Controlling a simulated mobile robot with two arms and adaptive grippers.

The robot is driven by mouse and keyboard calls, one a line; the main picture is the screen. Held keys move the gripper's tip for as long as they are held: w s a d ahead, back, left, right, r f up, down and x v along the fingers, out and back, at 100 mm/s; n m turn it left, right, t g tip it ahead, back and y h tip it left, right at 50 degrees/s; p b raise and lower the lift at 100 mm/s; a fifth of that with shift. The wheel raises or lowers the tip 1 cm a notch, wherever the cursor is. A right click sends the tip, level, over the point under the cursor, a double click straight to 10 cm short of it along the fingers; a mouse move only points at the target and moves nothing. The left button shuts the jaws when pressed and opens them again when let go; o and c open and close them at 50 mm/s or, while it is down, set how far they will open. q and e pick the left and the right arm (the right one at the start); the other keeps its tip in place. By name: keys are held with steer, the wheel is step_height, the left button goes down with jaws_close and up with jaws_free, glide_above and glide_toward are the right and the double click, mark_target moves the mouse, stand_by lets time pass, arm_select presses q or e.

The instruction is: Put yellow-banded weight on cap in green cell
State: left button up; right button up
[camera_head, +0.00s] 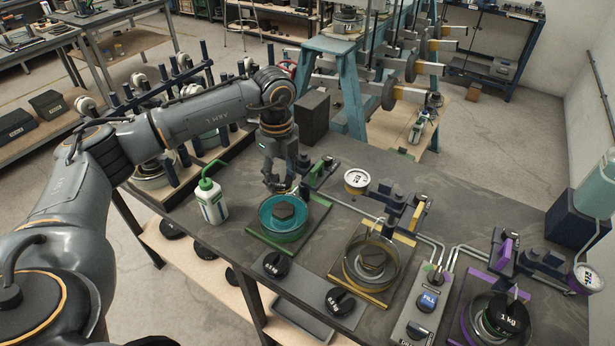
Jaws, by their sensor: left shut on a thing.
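The green cell is a teal round cup (268,228) on a green plate (257,243), on the dark bench. A dark cap (285,211) shows inside the cup. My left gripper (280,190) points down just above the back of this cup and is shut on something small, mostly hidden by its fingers. I cannot tell whether it touches the cap. Two black weights stand at the bench's front edge: one (276,264) before the green cell, one (340,301) before the yellow cell. No yellow band is clear on either. My right gripper is out of view.
A green-capped bottle (211,201) stands left of the green cell. The yellow cell (357,283) is to its right. A control box (416,312) and a purple cell with a 1 kg weight (507,318) follow. A green lever (323,172) and a gauge (357,181) stand behind.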

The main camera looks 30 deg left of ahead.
arm_select(q)
steer(key=f, duration=0.1)
steer(key=b, duration=0.5)
glide_above(283, 209)
steer(key=shift+f, duration=2.9)
steer(key=shift+f, duration=0.35)
steer(key=shift+f, duration=0.2)
steer(key=shift+f+b, duration=0.3)
steer(key=shift+b, duration=0.1)
